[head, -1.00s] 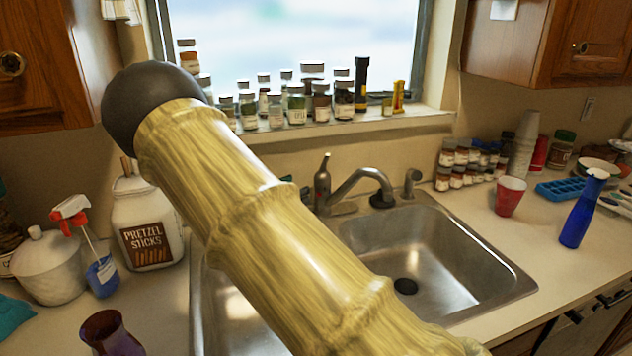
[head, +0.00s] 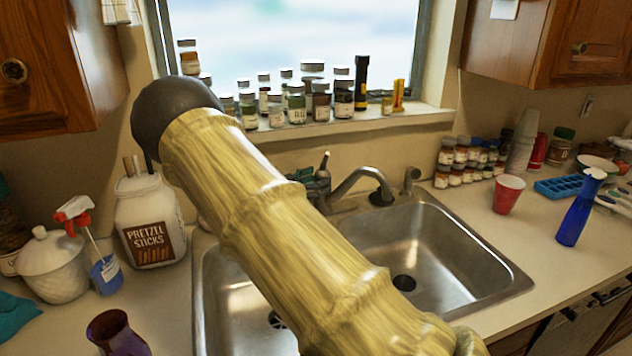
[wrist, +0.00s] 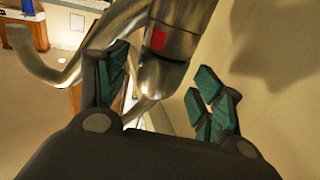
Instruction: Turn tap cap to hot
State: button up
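The tap (head: 352,187) stands behind the sink, with its curved spout over the right basin and its upright cap and lever (head: 322,178) beside my arm. In the wrist view the metal tap cap (wrist: 162,72) has a red mark next to it on the tap and lies between the fingers of my gripper (wrist: 160,85). The fingers are apart, with teal pads, and I see gaps on both sides of the cap. In the head view my arm hides most of the gripper; a bit of teal pad (head: 301,175) shows left of the cap.
The double sink (head: 480,250) lies below my arm. Several jars and a flashlight (head: 361,82) line the windowsill behind. A pretzel jar (head: 148,215) and spray bottle (head: 105,270) stand left. A red cup (head: 508,194) and blue bottle (head: 578,210) stand right.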

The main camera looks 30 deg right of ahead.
jog(key=c, duration=0.8)
jog(key=shift+w+f+m+g+b, duration=0.1)
jog(key=shift+w+m+g+b, duration=0.1)
jog(key=shift+m+g+b, duration=0.55)
jog(key=shift+w+f+m+g+b, duration=0.15)
jog(key=shift+m+g+b, duration=0.3)
jog(key=shift+g, duration=0.6)
jog(key=shift+w+r+m+g+y+b, duration=0.15)
jog(key=shift+m+g+b, duration=0.1)
jog(key=shift+m+g, duration=0.35)
jog(key=shift+s+r+m+g+y+b, duration=0.1)
jog(key=shift+m+g+y+b, duration=0.15)
jog(key=shift+g, duration=0.55)
jog(key=o, duration=1)
jog(key=shift+w, duration=0.1)
jog(key=v, duration=1.2)
jog(key=shift+f, duration=0.1)
